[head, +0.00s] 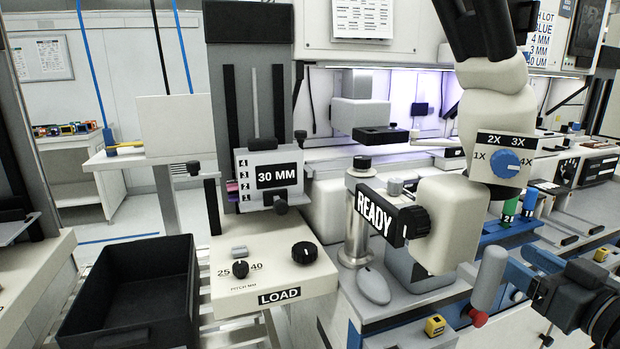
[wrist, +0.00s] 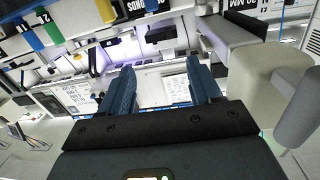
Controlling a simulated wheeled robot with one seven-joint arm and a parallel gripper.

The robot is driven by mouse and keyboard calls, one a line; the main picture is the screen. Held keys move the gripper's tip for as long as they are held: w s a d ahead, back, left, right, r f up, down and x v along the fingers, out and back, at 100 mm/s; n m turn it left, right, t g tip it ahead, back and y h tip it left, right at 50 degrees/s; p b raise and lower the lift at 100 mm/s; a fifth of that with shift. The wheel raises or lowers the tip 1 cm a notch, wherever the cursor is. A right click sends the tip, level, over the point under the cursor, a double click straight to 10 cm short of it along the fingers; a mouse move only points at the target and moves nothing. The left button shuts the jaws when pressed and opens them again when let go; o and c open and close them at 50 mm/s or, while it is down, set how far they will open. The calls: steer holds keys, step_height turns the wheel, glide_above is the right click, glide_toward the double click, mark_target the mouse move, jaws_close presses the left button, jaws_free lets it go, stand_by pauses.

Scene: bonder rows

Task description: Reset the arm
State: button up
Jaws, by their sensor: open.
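My gripper (wrist: 162,88) shows in the wrist view with its two blue fingers spread apart and nothing between them. The fingers point toward a bench with lit bays beyond. In the head view, blue and dark parts at the lower right, beside the bonder, look like my arm; I cannot make out the fingertips there. The bonder carries a black READY sign (head: 377,214) and a cream microscope (head: 497,110) with a blue zoom knob (head: 506,164).
Left of the bonder stands a loader (head: 262,255) marked 30 MM and LOAD. An empty black bin (head: 182,268) sits left of it. A small yellow block (head: 435,325) lies near the front. In the wrist view, large cream and grey bodies (wrist: 275,105) crowd the right side.

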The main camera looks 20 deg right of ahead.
steer(key=s+a+f+m+g+h, duration=0.2)
steer(key=s+a+f+m+g, duration=0.1)
steer(key=s+a+f, duration=1)
steer(key=s+a+n+y, duration=0.1)
steer(key=s+a, duration=0.3)
steer(key=s, duration=0.5)
steer(key=s+a+n+y, duration=0.1)
steer(key=s+a, duration=0.3)
steer(key=s, duration=0.5)
steer(key=shift+a+r+n+y, duration=0.2)
steer(key=shift+a+n+y, duration=0.1)
steer(key=shift+n, duration=0.6)
steer(key=shift+w+d, duration=0.1)
